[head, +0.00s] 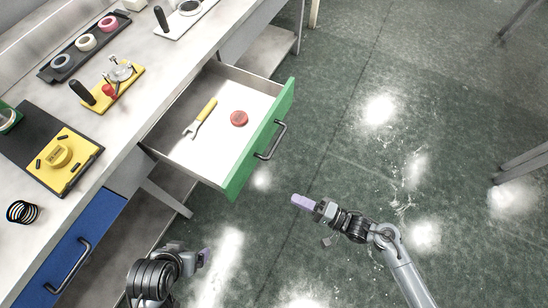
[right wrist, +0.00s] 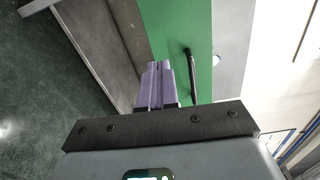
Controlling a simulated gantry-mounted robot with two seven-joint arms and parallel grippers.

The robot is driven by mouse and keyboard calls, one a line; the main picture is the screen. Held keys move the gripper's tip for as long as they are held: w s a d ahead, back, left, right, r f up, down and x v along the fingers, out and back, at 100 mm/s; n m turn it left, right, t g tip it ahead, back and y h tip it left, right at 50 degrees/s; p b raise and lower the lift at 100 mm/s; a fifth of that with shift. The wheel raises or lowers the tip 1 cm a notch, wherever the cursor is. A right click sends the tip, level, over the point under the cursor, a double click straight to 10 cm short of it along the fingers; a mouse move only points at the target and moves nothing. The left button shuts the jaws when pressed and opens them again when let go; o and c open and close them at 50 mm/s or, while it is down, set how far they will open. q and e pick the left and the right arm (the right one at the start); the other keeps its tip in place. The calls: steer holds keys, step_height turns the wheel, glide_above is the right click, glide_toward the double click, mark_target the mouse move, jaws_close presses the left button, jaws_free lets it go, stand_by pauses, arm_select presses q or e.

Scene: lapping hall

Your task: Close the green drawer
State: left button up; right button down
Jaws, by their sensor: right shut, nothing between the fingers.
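The green drawer (head: 258,145) is pulled out from the grey bench, and its inside shows from above. A yellow-handled tool (head: 203,115) and a round red object (head: 239,118) lie in it. Its dark bar handle (head: 272,140) is on the green front. My right gripper (head: 302,202) is shut and empty, off to the lower right of the drawer front and apart from it. In the right wrist view the purple fingers (right wrist: 157,85) lie together, with the green front and handle (right wrist: 190,72) beyond them. My left gripper (head: 205,257) is at the bottom, its fingers too small to judge.
A blue drawer (head: 72,250) in the same bench is shut. The bench top holds a yellow plate (head: 62,160), a black coil (head: 23,212), a tray of rolls (head: 84,44) and a yellow stand (head: 107,88). The green floor (head: 390,130) right of the drawer is clear.

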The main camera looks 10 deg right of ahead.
steer(key=w+r+p, duration=0.1)
steer(key=w+r, duration=0.2)
steer(key=r, duration=0.1)
steer(key=b, duration=0.5)
glide_toward(249, 163)
steer(key=shift+n, duration=0.3)
steer(key=x, duration=0.5)
steer(key=shift+w+a+f, duration=0.1)
steer(key=shift+w+f, duration=0.1)
steer(key=shift+f, duration=0.1)
arm_select(q)
steer(key=shift+w+a+f, duration=0.1)
steer(key=shift+a+f, duration=0.1)
steer(key=shift+f, duration=0.5)
steer(key=shift+w+a+f, duration=0.1)
steer(key=shift+a+f, duration=0.1)
steer(key=shift+f, duration=0.5)
arm_select(e)
steer(key=shift+w+a+r, duration=0.1)
steer(key=shift+w+a, duration=0.3)
steer(key=shift+a, duration=0.2)
arm_select(q)
steer(key=shift+s+r, duration=0.1)
steer(key=shift+s, duration=0.05)
